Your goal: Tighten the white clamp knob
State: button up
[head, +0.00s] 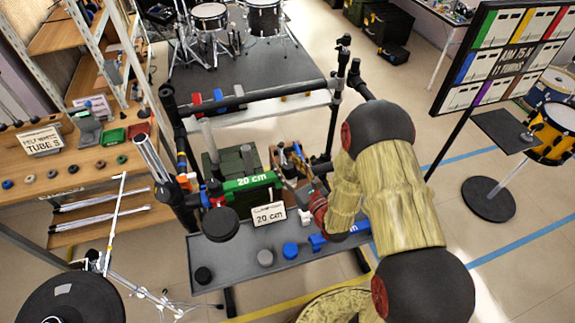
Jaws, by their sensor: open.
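A small white piece (305,217) sits at the back of the grey bench (220,268), just right of the "20 cm" card; it may be the white clamp knob, but it is too small to be sure. My arm reaches in from the right and bends down toward the bench.
A black pipe frame (240,100) stands around the bench. Shelves stand left, a sign board (500,60) right. Floor at the right is partly free.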

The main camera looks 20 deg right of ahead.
jog(key=shift+s, duration=0.1)
jog(key=v, duration=1.1)
jog(key=shift+s, duration=0.4)
jog(key=shift+d, duration=0.15)
